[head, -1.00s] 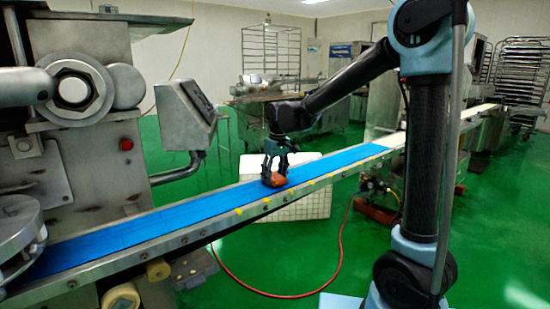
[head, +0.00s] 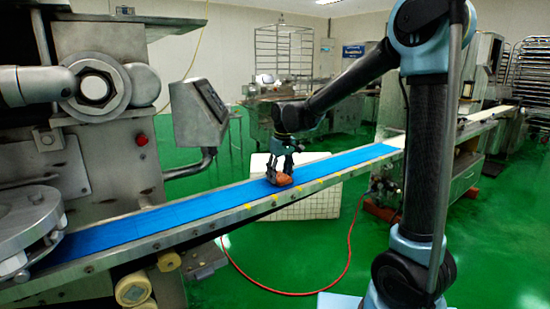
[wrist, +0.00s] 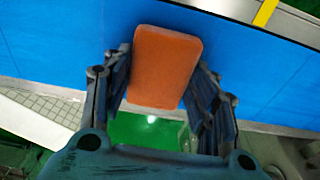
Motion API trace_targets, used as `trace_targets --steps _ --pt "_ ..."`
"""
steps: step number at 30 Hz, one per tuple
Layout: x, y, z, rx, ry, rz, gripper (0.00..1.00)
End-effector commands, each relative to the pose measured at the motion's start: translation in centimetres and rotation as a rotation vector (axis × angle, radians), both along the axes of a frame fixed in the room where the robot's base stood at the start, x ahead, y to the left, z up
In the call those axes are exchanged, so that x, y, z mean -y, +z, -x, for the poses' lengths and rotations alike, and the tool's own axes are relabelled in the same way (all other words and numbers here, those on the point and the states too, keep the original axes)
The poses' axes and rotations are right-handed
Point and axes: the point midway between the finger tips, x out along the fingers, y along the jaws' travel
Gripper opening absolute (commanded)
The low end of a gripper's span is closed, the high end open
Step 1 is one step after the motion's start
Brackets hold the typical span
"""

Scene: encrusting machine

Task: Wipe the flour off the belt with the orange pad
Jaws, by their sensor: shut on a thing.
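The orange pad (head: 280,179) is between the fingers of my gripper (head: 283,172), at the near side of the blue belt (head: 190,205) about midway along it. In the wrist view the orange pad (wrist: 164,67) lies lengthwise between the two fingers of my gripper (wrist: 160,85), which is shut on it. The pad overlaps the blue belt (wrist: 60,35) there; whether it presses on the surface I cannot tell. I make out no flour on the visible belt.
A steel machine (head: 95,120) with a control panel (head: 199,112) stands at the left. A white crate (head: 310,203) is below the belt. A red hose (head: 348,260) lies on the green floor. Yellow marks (head: 250,208) line the belt's near rail.

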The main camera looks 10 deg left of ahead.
Motion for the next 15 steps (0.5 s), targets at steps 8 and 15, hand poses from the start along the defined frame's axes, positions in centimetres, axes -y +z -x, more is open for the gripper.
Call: trace_targets --steps 8,15 --pt "-0.5 3.2 0.4 0.000 0.009 0.000 0.27" --pt "-0.4 5.4 0.3 0.000 0.007 0.000 0.27"
